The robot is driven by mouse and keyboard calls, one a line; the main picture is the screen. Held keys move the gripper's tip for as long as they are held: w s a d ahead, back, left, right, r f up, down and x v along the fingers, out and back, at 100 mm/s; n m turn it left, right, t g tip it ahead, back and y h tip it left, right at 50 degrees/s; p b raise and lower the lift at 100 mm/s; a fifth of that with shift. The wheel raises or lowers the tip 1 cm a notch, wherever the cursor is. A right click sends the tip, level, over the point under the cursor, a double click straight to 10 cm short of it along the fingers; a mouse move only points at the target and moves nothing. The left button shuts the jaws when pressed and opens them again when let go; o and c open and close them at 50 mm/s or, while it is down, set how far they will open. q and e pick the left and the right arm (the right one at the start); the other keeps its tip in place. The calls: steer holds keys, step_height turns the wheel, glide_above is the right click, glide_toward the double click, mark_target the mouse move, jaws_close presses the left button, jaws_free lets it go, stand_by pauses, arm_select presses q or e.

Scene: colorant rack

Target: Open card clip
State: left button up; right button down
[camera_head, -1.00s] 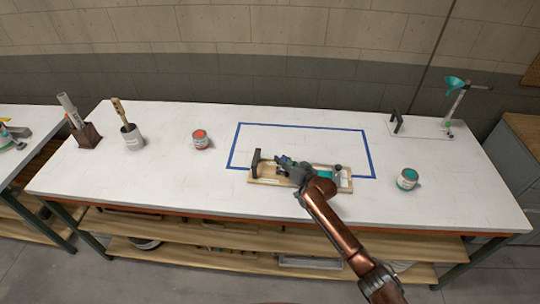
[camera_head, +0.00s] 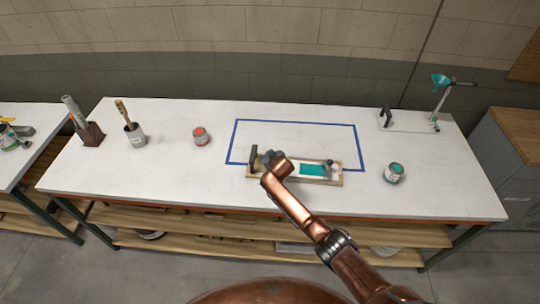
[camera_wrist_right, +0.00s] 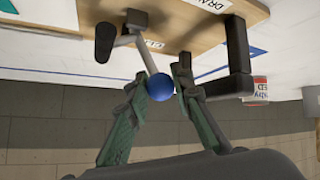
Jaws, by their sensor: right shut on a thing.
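A wooden board (camera_head: 340,181) lies along the front edge of the blue-outlined area on the bench, with a teal card (camera_head: 313,169) on its right half. At the board's left end my right gripper (camera_head: 268,158) hides most of the clip. In the right wrist view, a metal lever (camera_wrist_right: 146,58) rises from a grey block on the board (camera_wrist_right: 190,30) and ends in a blue ball knob (camera_wrist_right: 159,86). My right gripper (camera_wrist_right: 168,78) is shut on the blue ball knob, one finger on each side. My left gripper is not in view.
A black upright handle (camera_wrist_right: 238,60) stands close beside the right gripper's finger. An orange-topped can (camera_head: 201,137) stands left, a teal-topped can (camera_head: 394,173) right. A brush pot (camera_head: 134,135) and a funnel stand (camera_head: 440,92) are farther off. The outlined area behind the board is clear.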

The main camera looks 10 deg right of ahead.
steer(key=shift+w+a+f+h, duration=0.1)
steer(key=shift+a+h, duration=0.2)
stand_by(0.4)
steer(key=c, duration=1.7)
jaws_free()
steer(key=shift+o, duration=0.2)
steer(key=v, duration=1.2)
steer(key=shift+w, duration=0.1)
